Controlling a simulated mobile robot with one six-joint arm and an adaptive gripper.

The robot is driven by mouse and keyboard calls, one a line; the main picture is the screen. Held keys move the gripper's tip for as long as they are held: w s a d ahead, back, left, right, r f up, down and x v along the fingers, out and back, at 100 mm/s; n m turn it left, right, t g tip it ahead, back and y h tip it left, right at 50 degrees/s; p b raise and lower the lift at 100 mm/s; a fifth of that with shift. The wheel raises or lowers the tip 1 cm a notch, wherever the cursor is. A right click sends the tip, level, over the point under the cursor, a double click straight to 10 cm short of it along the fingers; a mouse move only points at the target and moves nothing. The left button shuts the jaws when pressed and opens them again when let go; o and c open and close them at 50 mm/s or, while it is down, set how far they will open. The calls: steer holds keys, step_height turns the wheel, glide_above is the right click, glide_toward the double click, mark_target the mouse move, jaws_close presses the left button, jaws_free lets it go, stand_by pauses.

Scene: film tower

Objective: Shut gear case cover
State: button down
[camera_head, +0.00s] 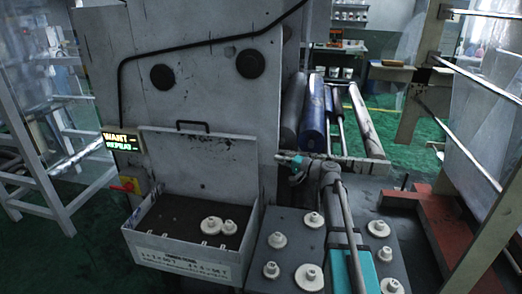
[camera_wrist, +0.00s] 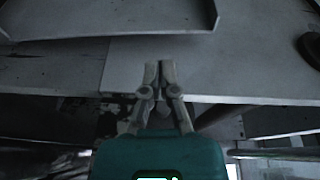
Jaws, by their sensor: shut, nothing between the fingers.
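The gear case (camera_head: 185,262) is an open grey box with a label on its front. Its cover (camera_head: 185,165) stands raised at the back edge, with a dark handle (camera_head: 194,123) on its top edge. White gears (camera_head: 211,225) lie inside at the right. My gripper (camera_head: 281,158) is to the right of the cover, in front of the machine and apart from the case; its fingers are tiny there. In the wrist view my gripper (camera_wrist: 160,65) has its fingertips together and empty, over a grey surface. A rimmed grey panel fills the top of that view; I cannot tell what it is.
A lit sign (camera_head: 121,141) and a red switch (camera_head: 125,185) are left of the case.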

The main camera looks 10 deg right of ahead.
mark_target(262, 149)
steer(key=shift+w+d+r+t, duration=0.3)
steer(key=shift+d+r, duration=0.1)
steer(key=shift+d, duration=0.05)
steer(key=shift+w, duration=0.1)
steer(key=x, duration=0.8)
steer(key=shift+a, duration=0.1)
steer(key=shift+w+a+r, duration=0.15)
steer(key=shift+w+a, duration=0.45)
steer(key=shift+a, duration=0.1)
